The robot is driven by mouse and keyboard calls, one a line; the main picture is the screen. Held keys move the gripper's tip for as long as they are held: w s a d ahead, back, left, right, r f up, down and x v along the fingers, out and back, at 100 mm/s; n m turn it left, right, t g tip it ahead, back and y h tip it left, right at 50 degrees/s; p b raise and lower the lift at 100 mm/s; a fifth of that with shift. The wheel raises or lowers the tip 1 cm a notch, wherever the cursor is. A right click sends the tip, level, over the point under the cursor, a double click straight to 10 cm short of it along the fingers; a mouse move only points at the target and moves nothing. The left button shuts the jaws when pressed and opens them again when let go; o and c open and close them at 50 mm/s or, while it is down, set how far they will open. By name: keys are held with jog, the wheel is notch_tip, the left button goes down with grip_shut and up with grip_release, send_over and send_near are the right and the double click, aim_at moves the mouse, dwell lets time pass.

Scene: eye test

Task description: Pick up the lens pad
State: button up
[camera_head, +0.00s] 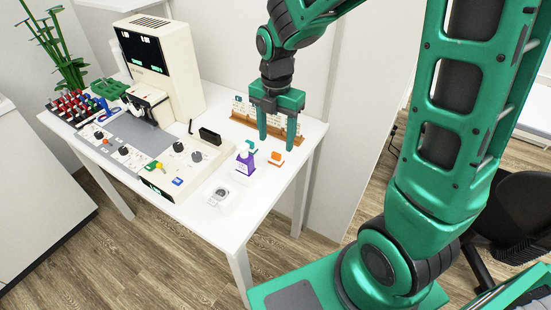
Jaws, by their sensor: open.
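My gripper (276,142) points down over the right part of the white table (216,238). Its two green fingers are apart and nothing shows between them. I cannot tell for sure which item is the lens pad. A small orange item (276,158) with a pale base sits on the table just below the fingertips. A small white square piece with a grey round part (221,194) lies near the front edge, left of and nearer than my gripper. A purple bottle with a white top (245,162) stands between these two, with a teal piece at its top or behind it.
A wooden-based rack of small pieces (240,119) stands behind my gripper, partly hidden by it. A black box (210,136) stands to the left. A cream machine (166,70), a control panel (133,146) and a tray of colourful items (75,106) fill the table's left.

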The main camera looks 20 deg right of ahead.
aim_at(276, 153)
jog(key=shift+f, duration=3.5)
jog(key=c, duration=1.2)
jog(key=shift+r, duration=0.1)
notch_tip(276, 153, up, 10)
jog(key=shift+f, duration=0.1)
